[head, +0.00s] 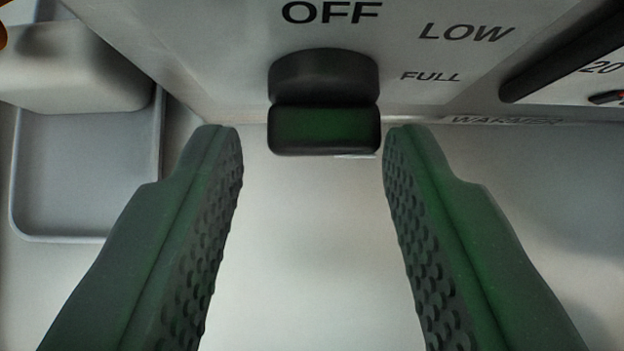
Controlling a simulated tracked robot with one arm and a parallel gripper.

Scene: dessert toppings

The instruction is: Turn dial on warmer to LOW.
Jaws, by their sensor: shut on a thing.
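The warmer (220,45) fills the top of the head view with its pale front panel. Its black dial (324,80) sits at the top middle, just below the word OFF. LOW is printed to the upper right of the dial, and FULL is to its right. My gripper (314,138) has its two dark green, studded fingers on either side of the dial, shut on it. The right fingertip looks very close to the dial's side; a narrow gap seems to show at the left. No pointer mark on the dial can be made out.
A grey tray (85,190) lies at the left, with a pale block-like object (80,70) over its far part. A dark slanted bar (570,50) and a scale marked 20 are at the upper right. The pale surface below the dial is clear.

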